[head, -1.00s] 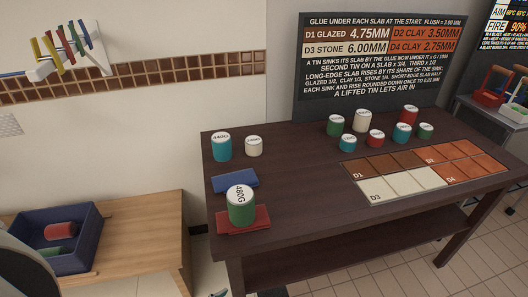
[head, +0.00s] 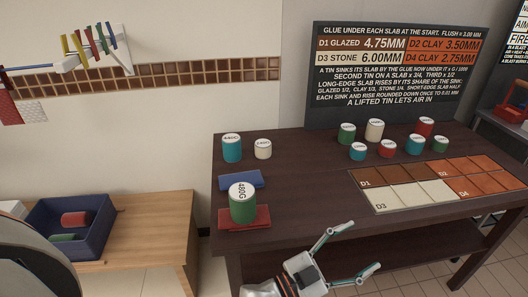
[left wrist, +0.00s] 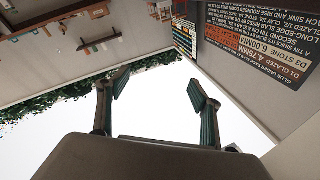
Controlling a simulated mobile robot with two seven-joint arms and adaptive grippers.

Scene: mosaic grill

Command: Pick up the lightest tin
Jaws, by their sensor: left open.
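A large green tin (head: 243,205), labelled 480G, stands on a red mat at the dark table's front left. A teal tin (head: 232,150) and a smaller cream tin (head: 263,149) stand behind it. Toward the back right stand a green tin (head: 346,135), a cream tin (head: 374,131), a red tin (head: 425,127), a teal tin (head: 358,152), a red tin (head: 388,149), another teal tin (head: 415,145) and a small green tin (head: 440,145). Their labels are too small to read. My left gripper (head: 366,245) is open and empty by the table's front edge. The left wrist view shows its fingers (left wrist: 158,88) apart.
A blue mat (head: 241,180) lies behind the red mat (head: 225,223). Slab panels (head: 400,195) marked D1 to D4 cover the right front. A rules board (head: 395,70) stands behind. A blue crate (head: 100,240) holds red and green items on a side table.

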